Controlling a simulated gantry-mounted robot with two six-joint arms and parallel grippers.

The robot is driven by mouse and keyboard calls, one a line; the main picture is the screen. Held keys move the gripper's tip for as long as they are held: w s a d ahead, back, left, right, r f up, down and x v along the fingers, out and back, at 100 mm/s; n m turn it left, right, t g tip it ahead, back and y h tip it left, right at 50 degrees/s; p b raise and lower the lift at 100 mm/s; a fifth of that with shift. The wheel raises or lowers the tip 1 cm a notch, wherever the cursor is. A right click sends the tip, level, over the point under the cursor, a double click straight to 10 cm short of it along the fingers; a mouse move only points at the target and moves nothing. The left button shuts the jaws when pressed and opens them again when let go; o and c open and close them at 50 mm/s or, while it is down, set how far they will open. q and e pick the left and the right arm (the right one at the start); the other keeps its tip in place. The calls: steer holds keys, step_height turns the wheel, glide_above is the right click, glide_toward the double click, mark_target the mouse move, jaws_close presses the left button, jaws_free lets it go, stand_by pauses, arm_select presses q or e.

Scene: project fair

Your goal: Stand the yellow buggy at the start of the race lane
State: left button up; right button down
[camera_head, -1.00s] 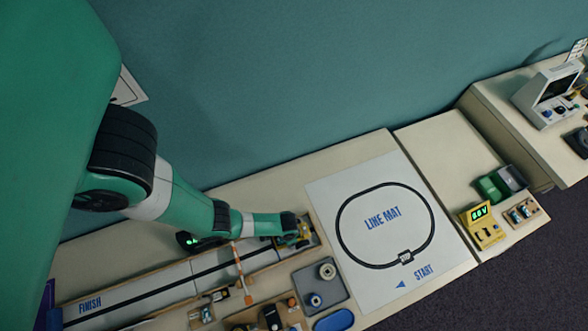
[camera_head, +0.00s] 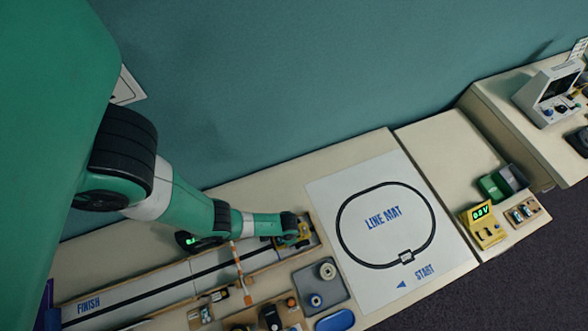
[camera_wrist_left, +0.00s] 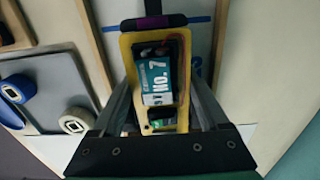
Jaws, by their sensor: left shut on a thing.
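The yellow buggy (camera_wrist_left: 131,62) fills the middle of the left wrist view, with a dark tray and a teal "NO. 7" label on its top. It also shows in the head view (camera_head: 304,231), at the right end of the race lane (camera_head: 180,279), opposite the FINISH lettering. My left gripper (camera_wrist_left: 155,105) is shut on the buggy, with a finger along each long side. In the head view my left gripper (camera_head: 294,238) hides part of the buggy. I cannot tell whether its wheels touch the lane. My right gripper is not in view.
An orange-and-white gate bar (camera_head: 238,272) crosses the lane left of the buggy. Wooden rails edge the lane. A grey tray (camera_head: 338,296) with round spools lies in front, and the line mat (camera_head: 325,200) lies to the right.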

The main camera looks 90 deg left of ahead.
arm_select(q)
steer(key=o, duration=1.1)
steer(key=shift+r, duration=0.1)
step_height(320, 180, up, 12)
steer(key=p, duration=1.1)
steer(key=shift+f, duration=0.3)
